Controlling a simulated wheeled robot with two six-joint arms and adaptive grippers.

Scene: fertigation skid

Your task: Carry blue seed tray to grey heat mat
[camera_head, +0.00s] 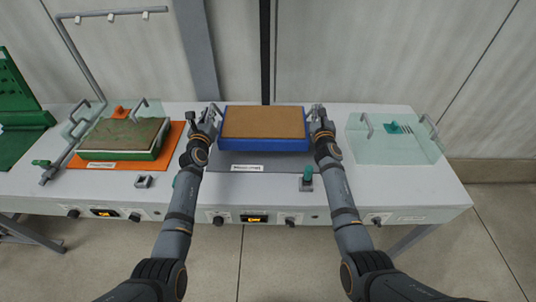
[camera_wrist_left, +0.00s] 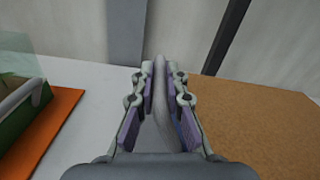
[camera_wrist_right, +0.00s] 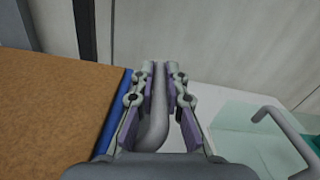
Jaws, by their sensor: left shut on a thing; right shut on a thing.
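The blue seed tray (camera_head: 264,144), filled with brown soil, is at the middle of the bench, over the back part of the grey heat mat (camera_head: 262,164). I cannot tell whether it touches the mat or hangs just above it. My left gripper (camera_head: 212,113) is shut on the tray's left grey handle (camera_wrist_left: 160,95). My right gripper (camera_head: 318,111) is shut on its right handle (camera_wrist_right: 158,110). The tray looks level. Soil fills the right side of the left wrist view and the left side of the right wrist view. The mat's back part is hidden under the tray.
An orange mat (camera_head: 175,145) with a green soil-filled tray (camera_head: 158,150) lies to the left, under a grey pipe frame (camera_head: 75,45). A clear lid (camera_head: 385,150) with handles lies to the right. A small teal-topped fixture (camera_head: 307,178) stands at the mat's front right.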

